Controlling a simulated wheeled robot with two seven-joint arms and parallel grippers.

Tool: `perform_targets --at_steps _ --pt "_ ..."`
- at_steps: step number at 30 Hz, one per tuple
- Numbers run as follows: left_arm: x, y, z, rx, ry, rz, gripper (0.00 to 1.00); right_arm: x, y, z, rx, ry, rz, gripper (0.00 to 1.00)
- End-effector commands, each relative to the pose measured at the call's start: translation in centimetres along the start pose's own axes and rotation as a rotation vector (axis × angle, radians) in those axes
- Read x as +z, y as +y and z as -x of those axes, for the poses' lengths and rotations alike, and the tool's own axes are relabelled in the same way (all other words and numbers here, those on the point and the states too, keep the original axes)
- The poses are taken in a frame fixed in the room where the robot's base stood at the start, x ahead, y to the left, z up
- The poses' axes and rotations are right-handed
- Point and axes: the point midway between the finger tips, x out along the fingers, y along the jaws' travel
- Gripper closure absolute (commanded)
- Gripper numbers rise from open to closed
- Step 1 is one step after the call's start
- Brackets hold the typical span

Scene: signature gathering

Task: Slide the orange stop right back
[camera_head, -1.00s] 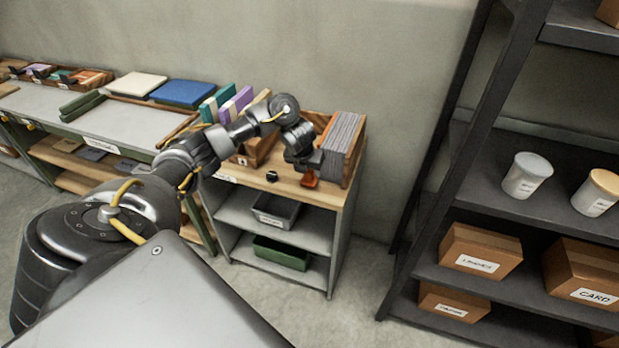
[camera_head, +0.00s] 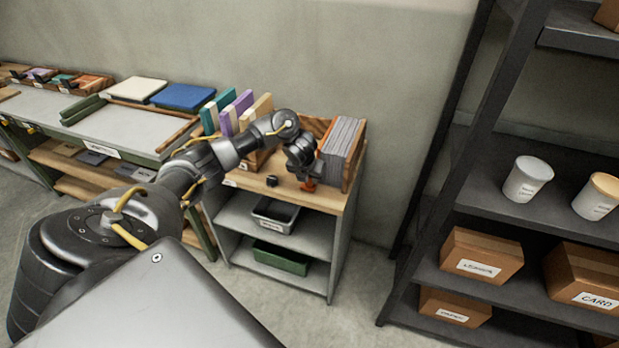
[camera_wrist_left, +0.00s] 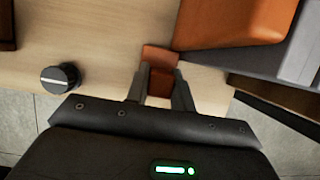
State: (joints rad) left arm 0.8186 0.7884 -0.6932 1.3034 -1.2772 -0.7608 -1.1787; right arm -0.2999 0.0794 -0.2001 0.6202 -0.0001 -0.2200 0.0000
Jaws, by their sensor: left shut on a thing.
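The orange stop shows in the head view as an upright orange plate (camera_head: 327,132) against the left face of a stack of grey sheets (camera_head: 343,138), with a small orange tab (camera_head: 308,186) low in front. In the left wrist view the tab (camera_wrist_left: 160,56) lies between my fingers, and the larger orange plate (camera_wrist_left: 235,20) is at the top. My left gripper (camera_wrist_left: 160,88) is shut on the tab, just above the wooden top. The join between tab and plate is unclear. My right gripper is not in view.
A wooden tray (camera_head: 355,166) holds the sheets on the cabinet's wooden top (camera_head: 325,203). A dark knob (camera_wrist_left: 60,78) stands left of my gripper. Coloured upright books (camera_head: 228,112) stand behind my forearm. A dark shelf rack (camera_head: 440,165) is at the right.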

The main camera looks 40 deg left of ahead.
Motion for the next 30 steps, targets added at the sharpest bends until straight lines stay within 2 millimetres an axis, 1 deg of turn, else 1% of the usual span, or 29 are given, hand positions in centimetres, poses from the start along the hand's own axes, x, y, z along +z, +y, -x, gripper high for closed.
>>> perform_targets --at_steps 5,7,10,13,16,23,24,29,30 --pt "0.0 0.0 0.0 0.000 0.000 0.000 1.00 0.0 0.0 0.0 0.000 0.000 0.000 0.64" --pt "0.0 0.4 -0.1 0.001 -0.001 0.001 1.00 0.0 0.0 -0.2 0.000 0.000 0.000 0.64" --pt "0.0 1.7 -0.2 0.002 -0.001 0.002 1.00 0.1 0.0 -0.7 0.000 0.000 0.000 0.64" --pt "0.0 3.5 -0.2 0.004 -0.001 0.001 1.00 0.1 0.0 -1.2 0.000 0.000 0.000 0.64" --pt "0.0 4.6 -0.1 0.002 -0.002 0.001 1.00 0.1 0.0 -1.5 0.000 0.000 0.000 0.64" --pt "0.1 4.6 0.0 0.000 -0.001 0.001 1.00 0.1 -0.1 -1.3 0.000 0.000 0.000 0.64" --pt "0.1 4.6 0.0 0.000 -0.001 0.001 0.75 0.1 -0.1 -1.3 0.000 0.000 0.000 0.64" --pt "0.1 4.6 0.0 0.000 0.000 0.001 0.55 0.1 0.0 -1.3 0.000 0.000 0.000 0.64" --pt "0.1 4.6 0.0 0.000 0.000 0.001 0.55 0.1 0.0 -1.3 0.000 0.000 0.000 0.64"
